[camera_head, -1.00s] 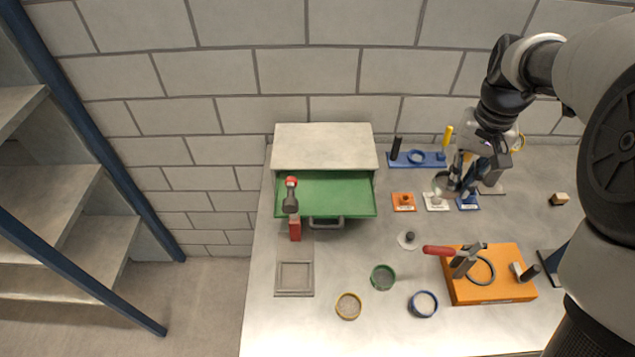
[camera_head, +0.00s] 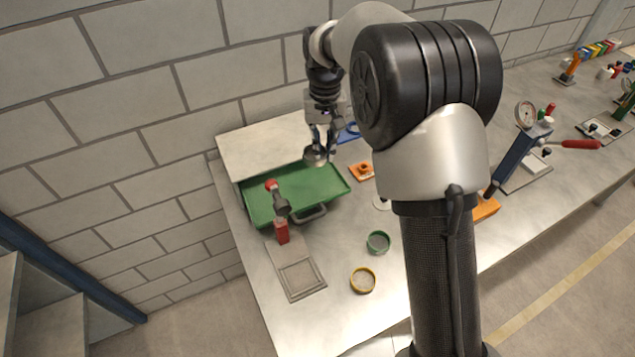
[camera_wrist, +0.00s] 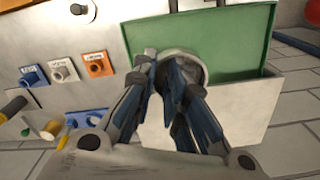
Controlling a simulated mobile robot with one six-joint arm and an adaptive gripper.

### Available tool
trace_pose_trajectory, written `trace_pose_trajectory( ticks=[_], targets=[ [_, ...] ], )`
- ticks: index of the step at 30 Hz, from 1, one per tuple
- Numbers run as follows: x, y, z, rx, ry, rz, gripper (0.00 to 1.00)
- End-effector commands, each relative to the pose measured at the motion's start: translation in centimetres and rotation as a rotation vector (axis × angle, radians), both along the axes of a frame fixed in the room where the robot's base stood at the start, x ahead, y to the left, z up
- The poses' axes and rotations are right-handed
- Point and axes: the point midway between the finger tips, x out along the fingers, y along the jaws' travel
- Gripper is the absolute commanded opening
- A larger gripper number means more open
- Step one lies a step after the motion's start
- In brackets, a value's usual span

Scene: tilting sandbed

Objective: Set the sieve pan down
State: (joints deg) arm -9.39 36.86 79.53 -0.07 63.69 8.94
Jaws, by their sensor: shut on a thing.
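The sieve pan (camera_head: 316,157) is a small round grey metal pan. My gripper (camera_head: 321,147) is shut on it and holds it by its rim. In the head view the pan overlaps the back right part of the green sandbed tray (camera_head: 325,185); it seems to be above it, but I cannot tell the gap. In the wrist view the pan (camera_wrist: 194,66) shows just beyond my fingertips (camera_wrist: 164,62), at the edge of the green tray (camera_wrist: 238,40). My fingers hide part of the pan.
A grey square frame (camera_head: 298,278), a green ring (camera_head: 378,242) and a yellow ring (camera_head: 363,280) lie in front. An orange holder (camera_head: 362,170) is right of the tray. A pale box top (camera_head: 260,147) lies behind.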

Motion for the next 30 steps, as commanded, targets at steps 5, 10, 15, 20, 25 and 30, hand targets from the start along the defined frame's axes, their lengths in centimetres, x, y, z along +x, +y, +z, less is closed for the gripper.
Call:
trace_pose_trajectory(
  ticks=[5, 10, 15, 20, 25, 30],
  targets=[
    [-0.1, 0.0, -4.4, 0.000, 0.002, 0.000, 0.00],
    [0.0, 0.0, -6.0, 0.000, 0.000, 0.000, 0.00],
    [0.0, 0.0, -7.2, 0.000, 0.000, 0.000, 0.00],
    [-0.1, 0.0, -10.1, 0.000, 0.003, 0.000, 0.00],
    [0.0, 0.0, -11.8, 0.000, -0.001, 0.000, 0.00],
    [0.0, 0.0, -11.7, 0.000, -0.002, 0.000, 0.00]
  ],
)
